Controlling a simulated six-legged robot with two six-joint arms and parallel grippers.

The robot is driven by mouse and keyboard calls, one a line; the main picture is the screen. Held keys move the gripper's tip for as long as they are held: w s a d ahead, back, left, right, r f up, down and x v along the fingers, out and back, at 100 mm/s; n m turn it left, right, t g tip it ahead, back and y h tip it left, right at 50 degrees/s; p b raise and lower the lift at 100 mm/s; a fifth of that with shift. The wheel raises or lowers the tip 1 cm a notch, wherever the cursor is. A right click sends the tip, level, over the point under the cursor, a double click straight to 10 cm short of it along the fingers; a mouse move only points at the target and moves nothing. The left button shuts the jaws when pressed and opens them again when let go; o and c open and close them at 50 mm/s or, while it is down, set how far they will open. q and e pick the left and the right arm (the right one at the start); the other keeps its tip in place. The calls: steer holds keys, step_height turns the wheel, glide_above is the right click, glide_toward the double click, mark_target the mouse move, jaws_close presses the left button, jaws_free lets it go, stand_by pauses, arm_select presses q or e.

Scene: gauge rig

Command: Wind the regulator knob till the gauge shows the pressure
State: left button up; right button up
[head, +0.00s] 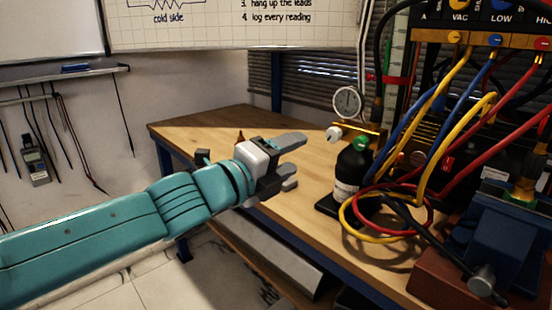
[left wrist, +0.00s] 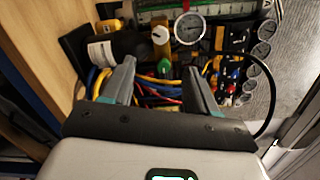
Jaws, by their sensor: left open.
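The round white-faced gauge (head: 347,102) stands above a brass block (head: 362,129) at the back of the bench; its reading is too small to make out. A pale knob (head: 334,133), apparently the regulator knob, sits at the block's left end. In the left wrist view the gauge (left wrist: 189,28) is at the top, with the pale knob (left wrist: 160,35) to its left. My left gripper (head: 297,160) is open and empty above the bench, left of the knob and apart from it. In the left wrist view its fingers (left wrist: 158,75) frame the area below the knob. My right gripper is not in view.
A black bottle (head: 350,169) with a green top stands just before the brass block. Yellow, red and blue cables (head: 400,205) loop to its right. A blue vise (head: 505,245) is at front right. The wooden bench top (head: 210,135) is mostly clear at left.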

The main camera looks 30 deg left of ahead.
arm_select(q)
steer(key=v, duration=0.3)
steer(key=shift+s+p, duration=0.15)
steer(key=shift+p, duration=0.15)
stand_by(0.3)
